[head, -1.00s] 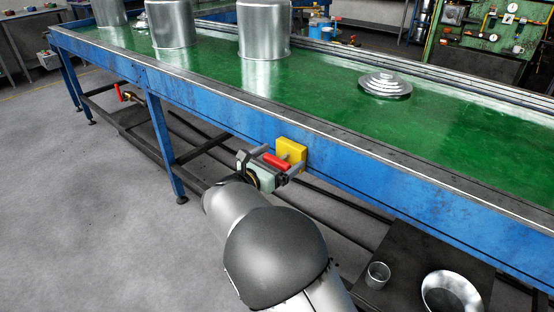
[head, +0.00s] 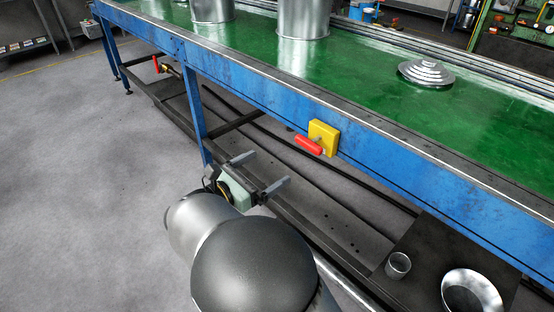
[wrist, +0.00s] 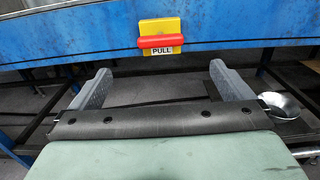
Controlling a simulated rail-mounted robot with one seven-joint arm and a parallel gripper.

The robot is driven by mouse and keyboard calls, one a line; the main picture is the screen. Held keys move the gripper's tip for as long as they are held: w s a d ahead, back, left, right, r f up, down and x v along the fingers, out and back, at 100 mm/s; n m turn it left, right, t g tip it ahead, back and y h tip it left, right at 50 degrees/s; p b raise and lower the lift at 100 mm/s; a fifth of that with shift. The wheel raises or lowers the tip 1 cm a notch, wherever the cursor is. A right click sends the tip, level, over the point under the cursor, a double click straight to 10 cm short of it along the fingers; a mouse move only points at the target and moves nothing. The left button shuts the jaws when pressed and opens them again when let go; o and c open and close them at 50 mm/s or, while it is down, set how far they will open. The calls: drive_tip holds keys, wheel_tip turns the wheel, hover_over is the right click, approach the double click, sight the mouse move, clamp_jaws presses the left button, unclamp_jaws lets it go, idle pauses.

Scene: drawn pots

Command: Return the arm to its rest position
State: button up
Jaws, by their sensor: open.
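My gripper (head: 259,172) is in front of the blue side of the table, low and to the left of the yellow box with a red handle (head: 308,145). Its two grey fingers are wide apart with nothing between them. In the wrist view my gripper (wrist: 163,88) is open and empty, and the yellow box (wrist: 160,27) with its red handle and the word PULL is beyond and above the fingers, not touched.
The blue table (head: 255,95) has a green top with metal pots (head: 303,18) and a stepped metal lid (head: 425,73). A dark lower shelf holds a small metal cup (head: 398,265) and a shallow metal dish (head: 470,292). The grey floor at left is clear.

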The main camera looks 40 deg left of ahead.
drive_tip(key=shift+s, duration=0.4)
drive_tip(key=w+d+r+m+g+h+p, duration=0.25)
drive_tip(key=w+d+m, duration=0.2)
drive_tip(key=d, duration=0.35)
drive_tip(key=w+d+r+m+g+h+p, duration=0.1)
drive_tip(key=w+d+r+m+g+h, duration=0.15)
drive_tip(key=w+d, duration=0.5)
drive_tip(key=s+d+r+m+g+h+p, duration=0.15)
drive_tip(key=d+m+g+p, duration=0.45)
drive_tip(key=d, duration=1.4)
drive_tip(key=s+d+r+m+g+y+p, duration=0.2)
drive_tip(key=s+d+m+g+y+p, duration=0.1)
drive_tip(key=s+d+m, duration=0.4)
drive_tip(key=s+d+r+m+g+y+p, duration=0.3)
drive_tip(key=s+d+m+y, duration=0.2)
drive_tip(key=m, duration=0.9)
drive_tip(key=s+d, duration=0.3)
drive_tip(key=d, duration=0.2)
drive_tip(key=shift+s+g, duration=0.25)
drive_tip(key=shift+g, duration=0.05)
